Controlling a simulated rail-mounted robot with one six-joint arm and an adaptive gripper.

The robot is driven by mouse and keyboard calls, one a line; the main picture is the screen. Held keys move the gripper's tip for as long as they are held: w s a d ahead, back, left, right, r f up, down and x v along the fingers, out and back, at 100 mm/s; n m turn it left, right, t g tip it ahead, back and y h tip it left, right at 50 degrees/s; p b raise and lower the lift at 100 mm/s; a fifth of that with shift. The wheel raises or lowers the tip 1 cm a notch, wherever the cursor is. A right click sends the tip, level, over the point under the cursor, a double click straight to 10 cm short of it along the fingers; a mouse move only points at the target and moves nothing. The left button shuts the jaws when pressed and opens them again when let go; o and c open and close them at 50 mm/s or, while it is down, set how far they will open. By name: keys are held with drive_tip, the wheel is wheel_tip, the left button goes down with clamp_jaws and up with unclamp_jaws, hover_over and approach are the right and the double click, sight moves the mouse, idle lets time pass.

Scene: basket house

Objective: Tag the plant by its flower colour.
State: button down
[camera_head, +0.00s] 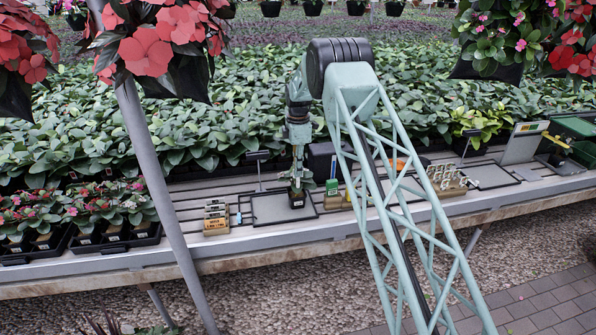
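My gripper (298,181) hangs pointing down over a dark rectangular mat or tray (268,208) at the middle of the bench. A small dark object with a pale mark (297,200) is right under or between its fingertips; I cannot tell whether it is held. The fingers are too small and dark to tell open from shut. Several potted plants (120,205) with red and pink flowers stand in black trays at the left. A rack with several pale upright tags (445,177) stands right of my arm. No separate plant shows clearly on the mat.
A tan holder with several slots (216,216) stands left of the mat. A small block with a green top (333,189) stands right of it. Another dark-framed mat (492,176) lies right. A slanted panel (523,143) and green bins (573,128) stand far right. Flower baskets (160,40) hang above.

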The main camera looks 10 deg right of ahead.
sight(298, 184)
drive_tip(key=shift+f, duration=0.25)
drive_tip(key=shift+f+b, duration=0.6)
drive_tip(key=shift+f, duration=0.9)
drive_tip(key=shift+f, duration=0.25)
idle(0.4)
drive_tip(key=shift+f+b, duration=0.7)
drive_tip(key=shift+f, duration=1)
drive_tip(key=shift+f, duration=0.1)
drive_tip(key=shift+f+b, duration=0.75)
drive_tip(key=shift+f, duration=0.9)
drive_tip(key=c, duration=3.4)
unclamp_jaws()
drive_tip(key=o, duration=0.5)
